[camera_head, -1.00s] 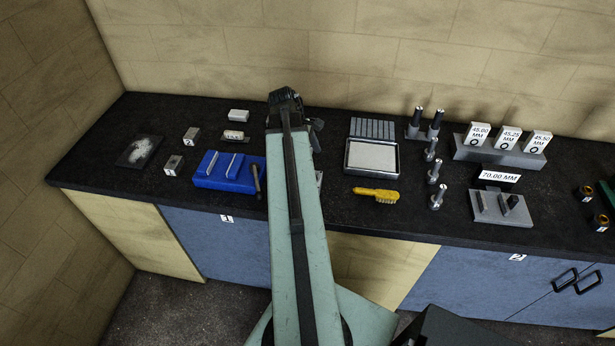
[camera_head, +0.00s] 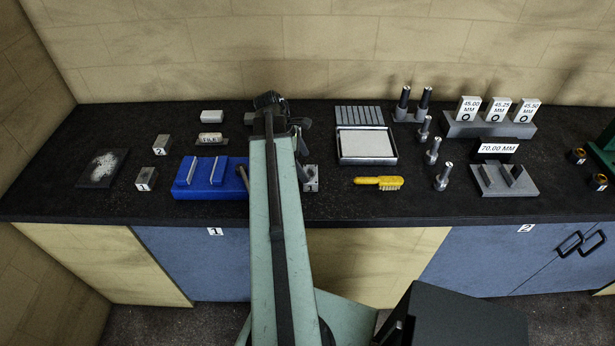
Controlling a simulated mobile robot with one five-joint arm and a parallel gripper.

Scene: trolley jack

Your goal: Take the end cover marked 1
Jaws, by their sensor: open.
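A small grey block (camera_head: 146,179) with a dark 1 on its front stands upright on the left of the black bench top. A similar block (camera_head: 161,145) marked 2 stands just behind it. Two dark rings with orange insides, one farther back (camera_head: 578,155) and one nearer (camera_head: 598,181), lie at the far right with small pale tags I cannot read. I cannot tell for sure which of these is the end cover. My gripper (camera_head: 301,128) is open over the middle of the bench, mostly hidden by my arm, apart from the marked blocks and rings.
A blue holder (camera_head: 213,178) stands left of my arm; a grey block (camera_head: 311,178) lies partly hidden beside it. Bare bench lies along the front.

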